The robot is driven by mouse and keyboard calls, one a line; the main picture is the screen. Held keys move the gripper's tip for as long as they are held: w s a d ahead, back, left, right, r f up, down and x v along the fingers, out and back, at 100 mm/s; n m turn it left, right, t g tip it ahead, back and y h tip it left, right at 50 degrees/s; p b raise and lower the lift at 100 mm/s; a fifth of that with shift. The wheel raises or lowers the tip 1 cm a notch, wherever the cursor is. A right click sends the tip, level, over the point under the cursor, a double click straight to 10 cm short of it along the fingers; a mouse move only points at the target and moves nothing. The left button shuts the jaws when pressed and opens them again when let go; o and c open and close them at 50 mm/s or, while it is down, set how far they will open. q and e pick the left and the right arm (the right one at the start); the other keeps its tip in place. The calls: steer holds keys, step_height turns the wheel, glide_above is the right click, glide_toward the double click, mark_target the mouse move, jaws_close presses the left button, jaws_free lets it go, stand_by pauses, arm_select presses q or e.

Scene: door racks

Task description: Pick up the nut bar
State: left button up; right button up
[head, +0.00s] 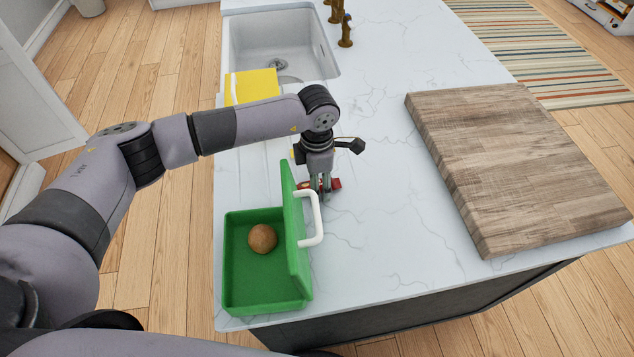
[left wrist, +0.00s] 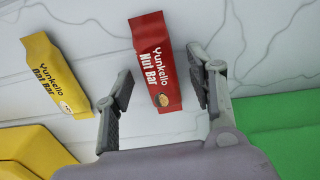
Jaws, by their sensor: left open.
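The nut bar is a red packet lettered "Nut Bar" (left wrist: 157,65), lying on the white marble counter. In the left wrist view it lies between the two fingers of my open left gripper (left wrist: 158,95), with a gap on each side and its far end beyond the fingertips. In the head view the red nut bar (head: 336,184) shows only in part, behind my left gripper (head: 323,187), which points down just beyond the green box's raised lid. My right gripper is not in view.
A yellow oat bar packet (left wrist: 57,77) lies left of the nut bar in the wrist view. The green box (head: 240,291) holds a round brown item (head: 262,239); its lid (head: 292,225) stands up close to my gripper. A wooden board (head: 515,160) lies right, a sink (head: 278,45) behind.

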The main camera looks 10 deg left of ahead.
arm_select(q)
steer(key=shift+c, duration=0.6)
jaws_close()
steer(key=shift+r, duration=0.1)
